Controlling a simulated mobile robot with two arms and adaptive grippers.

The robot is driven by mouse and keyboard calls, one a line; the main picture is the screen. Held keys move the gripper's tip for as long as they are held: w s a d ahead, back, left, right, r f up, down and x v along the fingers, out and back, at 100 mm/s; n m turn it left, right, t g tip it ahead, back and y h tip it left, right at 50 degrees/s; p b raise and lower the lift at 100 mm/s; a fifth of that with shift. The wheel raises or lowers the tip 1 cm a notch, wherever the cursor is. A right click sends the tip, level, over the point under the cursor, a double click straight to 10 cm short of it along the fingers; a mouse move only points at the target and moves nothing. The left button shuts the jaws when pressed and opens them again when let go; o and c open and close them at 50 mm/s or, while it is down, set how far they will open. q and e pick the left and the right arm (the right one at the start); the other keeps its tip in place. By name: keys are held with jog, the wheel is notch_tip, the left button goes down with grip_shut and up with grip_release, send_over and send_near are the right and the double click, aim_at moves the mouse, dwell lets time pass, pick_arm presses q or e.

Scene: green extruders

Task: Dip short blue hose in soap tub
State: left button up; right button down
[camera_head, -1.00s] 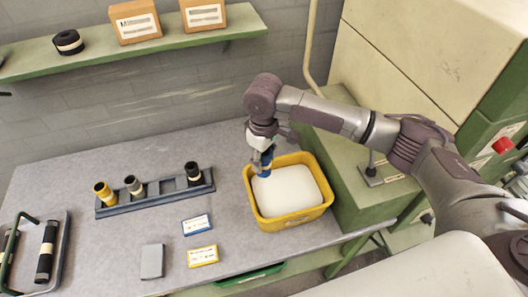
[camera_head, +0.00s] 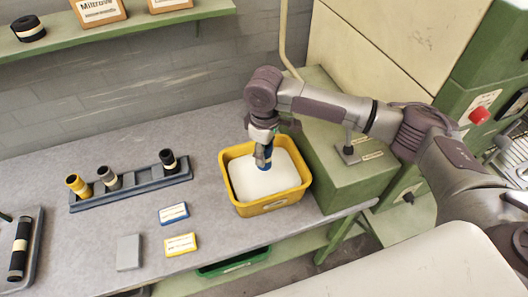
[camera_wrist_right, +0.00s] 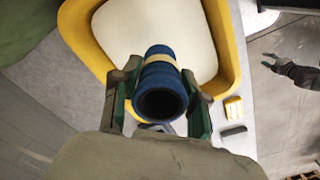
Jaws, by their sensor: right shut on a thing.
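The yellow soap tub (camera_head: 265,206) stands on the grey table, filled with white soap (camera_head: 252,183). My right gripper (camera_head: 264,143) points down over the tub, shut on the short blue hose (camera_head: 264,160). In the right wrist view, the blue hose (camera_wrist_right: 160,80) with its cream band sits between the two fingers, its open end facing the camera. Its far end overlaps the white soap; whether it touches the surface is not clear. A small gripper-like shape (camera_wrist_right: 292,72) at the right edge of that view seems to be my left gripper, its jaws unclear.
A dark rack (camera_head: 130,188) holds several upright hose pieces at the left. Blue (camera_head: 173,213) and yellow (camera_head: 180,244) labelled boxes and a grey block (camera_head: 129,252) lie left of the tub. A green machine base (camera_head: 335,165) stands close on the tub's right. A shelf (camera_head: 120,40) hangs above.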

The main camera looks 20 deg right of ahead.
jog(key=shift+w+a+f+b, duration=0.1)
jog(key=shift+f+b, duration=0.85)
jog(key=shift+f, duration=3.05)
jog(key=shift+r, duration=0.1)
notch_tip(320, 180, up, 12)
jog(key=p, duration=1)
